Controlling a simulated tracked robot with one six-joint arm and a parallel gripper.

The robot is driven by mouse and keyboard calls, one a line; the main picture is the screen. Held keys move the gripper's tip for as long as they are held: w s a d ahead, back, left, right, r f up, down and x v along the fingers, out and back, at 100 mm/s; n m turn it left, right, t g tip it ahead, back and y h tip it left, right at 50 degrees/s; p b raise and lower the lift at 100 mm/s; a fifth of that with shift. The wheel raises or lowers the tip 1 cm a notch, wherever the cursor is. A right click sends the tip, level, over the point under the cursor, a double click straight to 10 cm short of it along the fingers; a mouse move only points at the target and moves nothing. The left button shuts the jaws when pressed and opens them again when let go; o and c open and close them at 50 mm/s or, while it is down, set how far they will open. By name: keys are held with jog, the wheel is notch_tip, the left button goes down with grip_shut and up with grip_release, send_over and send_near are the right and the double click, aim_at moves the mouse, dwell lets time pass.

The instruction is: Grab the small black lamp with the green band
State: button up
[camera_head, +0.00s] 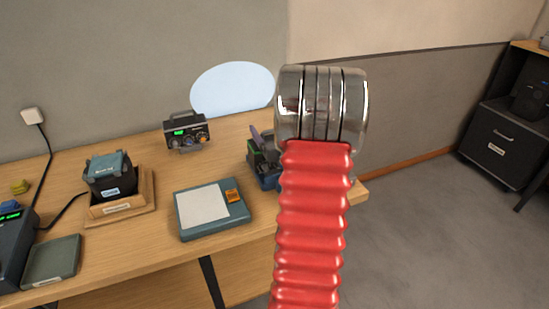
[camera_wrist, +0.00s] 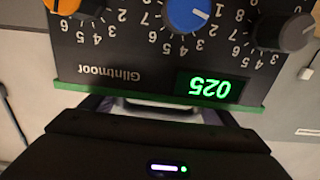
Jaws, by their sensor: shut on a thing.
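The ends of the fingers are partly hidden by my gripper's dark body. In the head view my red arm hides most of this area; a purple and dark shape with some green shows beside it, too hidden to tell apart.
A grey box with a handle and green display (camera_head: 187,133) stands at the back of the wooden table. A flat teal device (camera_head: 185,226), a dark block on a wooden stand (camera_head: 95,217) and a grey-green pad (camera_head: 52,262) lie leftward. A dark drawer cabinet (camera_head: 500,165) stands far right.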

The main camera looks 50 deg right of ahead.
jog(key=shift+c, duration=1.4)
jog(key=shift+r, duration=0.2)
jog(key=shift+c, duration=0.4)
jog(key=shift+r, duration=0.15)
notch_tip(320, 180, up, 10)
jog(key=shift+s, duration=0.1)
